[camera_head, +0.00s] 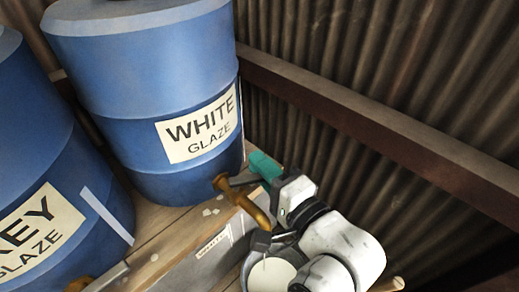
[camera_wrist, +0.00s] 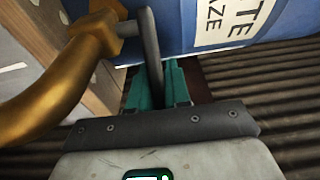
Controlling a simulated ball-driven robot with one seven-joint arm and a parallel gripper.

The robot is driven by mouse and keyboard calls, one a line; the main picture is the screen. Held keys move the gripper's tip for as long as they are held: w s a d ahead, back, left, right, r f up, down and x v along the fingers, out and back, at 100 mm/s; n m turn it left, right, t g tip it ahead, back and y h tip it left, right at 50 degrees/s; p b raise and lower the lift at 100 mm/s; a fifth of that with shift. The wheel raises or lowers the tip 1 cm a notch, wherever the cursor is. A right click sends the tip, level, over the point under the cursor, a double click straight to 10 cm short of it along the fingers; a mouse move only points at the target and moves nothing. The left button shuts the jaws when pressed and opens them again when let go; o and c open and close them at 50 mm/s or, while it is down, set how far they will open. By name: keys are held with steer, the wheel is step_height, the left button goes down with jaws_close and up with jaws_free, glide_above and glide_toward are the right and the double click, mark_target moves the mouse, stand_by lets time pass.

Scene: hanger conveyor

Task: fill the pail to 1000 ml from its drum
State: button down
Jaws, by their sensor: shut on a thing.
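The blue drum labelled WHITE GLAZE (camera_head: 140,95) stands upright on a wooden shelf, with its label facing me. A brass tap (camera_head: 257,208) juts from its foot and curves down; it also shows large at the left of the wrist view (camera_wrist: 62,82). My gripper (camera_head: 264,166), with teal fingers, is shut on the tap's grey lever (camera_wrist: 149,42); the fingers show around the lever in the wrist view (camera_wrist: 158,88). The pail (camera_head: 247,279) is below the tap, with white glaze (camera_head: 272,275) inside. My arm hides its right side. I cannot read a level.
A second blue drum (camera_head: 45,150), its label ending in KEY GLAZE, stands at the left. The wooden shelf (camera_head: 165,232) has a label plate on its front. A corrugated wall (camera_head: 370,60) with a brown rail (camera_head: 390,135) closes the right side, close to my arm.

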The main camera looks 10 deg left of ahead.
steer(key=shift+s+d+f+t+h, duration=0.1)
steer(key=shift+t+h, duration=0.2)
steer(key=c, duration=1.2)
jaws_free()
steer(key=shift+o, duration=0.2)
steer(key=shift+s, duration=0.1)
steer(key=v, duration=1)
steer(key=shift+s+d, duration=0.15)
steer(key=shift+d, duration=0.15)
